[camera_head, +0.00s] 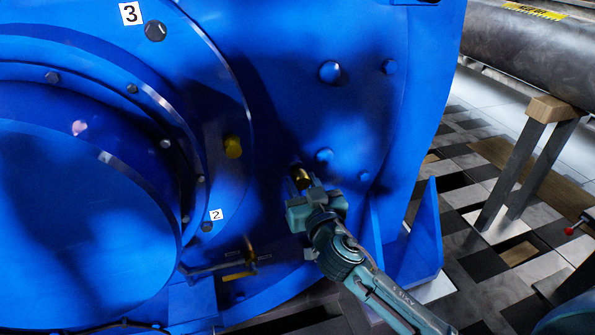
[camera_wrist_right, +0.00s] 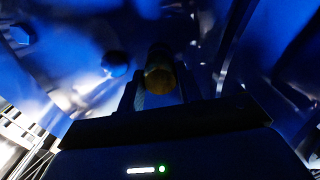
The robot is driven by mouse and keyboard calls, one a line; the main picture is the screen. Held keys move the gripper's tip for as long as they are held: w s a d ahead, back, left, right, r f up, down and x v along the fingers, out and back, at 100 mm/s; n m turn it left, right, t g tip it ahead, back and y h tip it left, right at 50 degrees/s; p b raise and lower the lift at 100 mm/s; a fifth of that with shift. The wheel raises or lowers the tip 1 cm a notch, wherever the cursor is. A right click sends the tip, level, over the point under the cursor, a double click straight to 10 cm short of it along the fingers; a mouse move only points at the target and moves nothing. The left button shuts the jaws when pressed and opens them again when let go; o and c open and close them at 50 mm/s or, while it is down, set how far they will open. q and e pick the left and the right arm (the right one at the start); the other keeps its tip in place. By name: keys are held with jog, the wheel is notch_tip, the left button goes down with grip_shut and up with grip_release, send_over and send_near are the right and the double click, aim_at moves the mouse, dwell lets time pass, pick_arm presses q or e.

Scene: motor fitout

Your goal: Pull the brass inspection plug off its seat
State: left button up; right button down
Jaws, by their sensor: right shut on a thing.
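The brass inspection plug (camera_head: 301,178) sits against the blue motor housing, right of the round flange, in the head view. In the right wrist view the plug (camera_wrist_right: 159,77) shows as a dark gold cylinder end in front of the housing. My right gripper (camera_head: 303,190) comes up from the lower right and is shut on the plug. In the wrist view its fingers (camera_wrist_right: 158,92) reach up on both sides of the plug. Whether the plug touches its seat is hidden. My left gripper is not in view.
The blue motor housing (camera_head: 290,100) fills most of the head view, with raised bolts around. A brass-coloured handle (camera_head: 250,252) is lower down. A grey pipe (camera_head: 530,45) rests on a wooden-topped stand (camera_head: 552,108) at right.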

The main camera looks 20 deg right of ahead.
aim_at(303, 184)
jog(key=shift+s+d, duration=0.1)
jog(key=shift+s, duration=1.9)
jog(key=shift+s, duration=0.1)
